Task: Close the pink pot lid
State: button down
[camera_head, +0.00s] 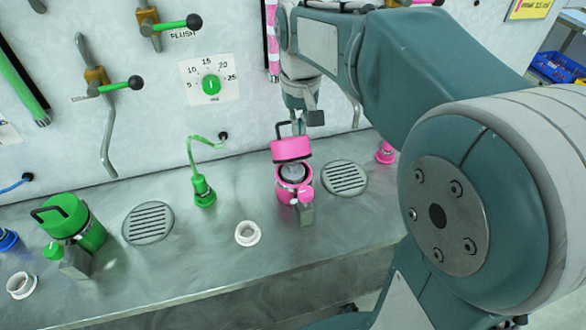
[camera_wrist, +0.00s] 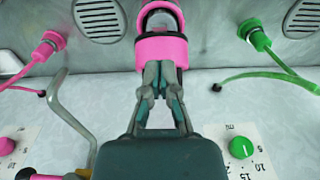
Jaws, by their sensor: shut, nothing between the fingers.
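The pink pot (camera_head: 291,194) stands on the steel counter, its light round opening visible. Its pink lid (camera_head: 291,149) is open, raised at the back edge with a dark handle on its far side. My gripper (camera_head: 298,128) is just behind the lid, on the wall side. In the wrist view, my gripper (camera_wrist: 163,72) has its fingertips together at the lid (camera_wrist: 162,50), with nothing between them. I cannot tell whether they touch the lid. The pot's pink rim (camera_wrist: 160,8) shows beyond it.
A round drain grate (camera_head: 344,178) lies right of the pot and another (camera_head: 148,223) to the left. A green hose fitting (camera_head: 203,191), a white ring (camera_head: 248,233) and a green pot (camera_head: 88,232) stand left. Levers and a dial (camera_head: 211,85) are on the wall.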

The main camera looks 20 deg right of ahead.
aim_at(290, 140)
jog(key=w+r+t, duration=0.2)
jog(key=w+r, duration=0.3)
jog(key=w, duration=0.7)
notch_tip(290, 140, down, 10)
jog(key=w, duration=0.2)
jog(key=shift+s+r, duration=0.2)
jog(key=shift+s, duration=0.85)
jog(key=shift+s+r, duration=0.15)
jog(key=shift+s, duration=0.9)
jog(key=shift+t, duration=0.3)
jog(key=shift+s+t, duration=0.3)
jog(key=shift+s, duration=0.15)
